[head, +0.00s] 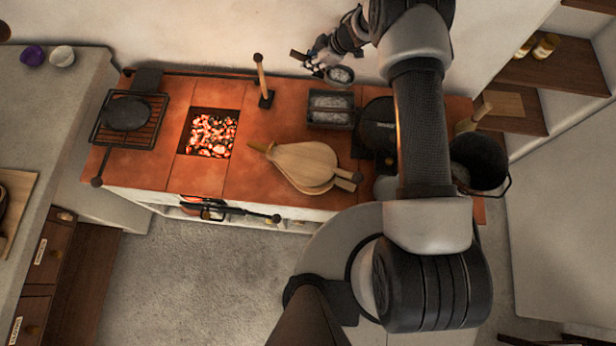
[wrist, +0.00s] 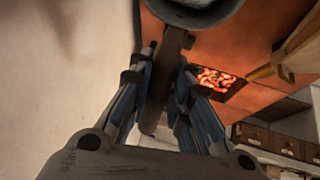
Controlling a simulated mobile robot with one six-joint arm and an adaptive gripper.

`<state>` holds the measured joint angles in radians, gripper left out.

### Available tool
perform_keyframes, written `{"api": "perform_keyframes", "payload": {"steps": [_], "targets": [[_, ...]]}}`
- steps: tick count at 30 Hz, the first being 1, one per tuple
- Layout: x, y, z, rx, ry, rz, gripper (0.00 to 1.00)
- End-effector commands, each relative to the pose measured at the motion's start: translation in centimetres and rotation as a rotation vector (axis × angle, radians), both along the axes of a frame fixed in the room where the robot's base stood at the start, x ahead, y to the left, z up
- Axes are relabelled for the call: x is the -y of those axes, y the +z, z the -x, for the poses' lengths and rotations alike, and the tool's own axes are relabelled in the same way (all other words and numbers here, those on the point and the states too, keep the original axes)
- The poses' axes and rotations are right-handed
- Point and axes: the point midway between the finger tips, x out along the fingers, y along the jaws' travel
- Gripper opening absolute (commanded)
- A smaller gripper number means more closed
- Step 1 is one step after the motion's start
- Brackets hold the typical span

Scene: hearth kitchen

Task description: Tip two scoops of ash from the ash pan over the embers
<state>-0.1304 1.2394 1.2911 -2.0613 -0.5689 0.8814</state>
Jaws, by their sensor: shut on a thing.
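My gripper (head: 316,64) is shut on the handle of a scoop (head: 298,55). It holds the scoop in the air behind the ash pan (head: 331,126), near the back wall. The scoop's round bowl shows grey ash (head: 341,74) in it in the head view. In the wrist view the fingers of my gripper (wrist: 166,88) close around the dark handle, and the bowl's underside (wrist: 195,12) is at the top edge. The ash pan is a dark box with grey ash inside. The embers (head: 212,135) glow red in a square opening left of the pan, clear of the scoop.
Wooden bellows (head: 305,165) lie between embers and pan, toward the front. A wooden-handled upright tool (head: 262,80) stands at the back between them. A grill (head: 155,118) with a dark lidlike thing (head: 127,113) sits left. A black bucket (head: 480,162) is at right.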

Motion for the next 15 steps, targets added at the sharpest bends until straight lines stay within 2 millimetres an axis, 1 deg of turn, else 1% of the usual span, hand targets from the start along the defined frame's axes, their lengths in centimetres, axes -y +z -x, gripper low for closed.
{"api": "perform_keyframes", "payload": {"steps": [1,15], "targets": [[-0.1,1.0,0.0,0.0,0.001,0.009,0.0],[-0.1,3.6,0.2,-0.006,-0.004,0.092,0.0]]}}
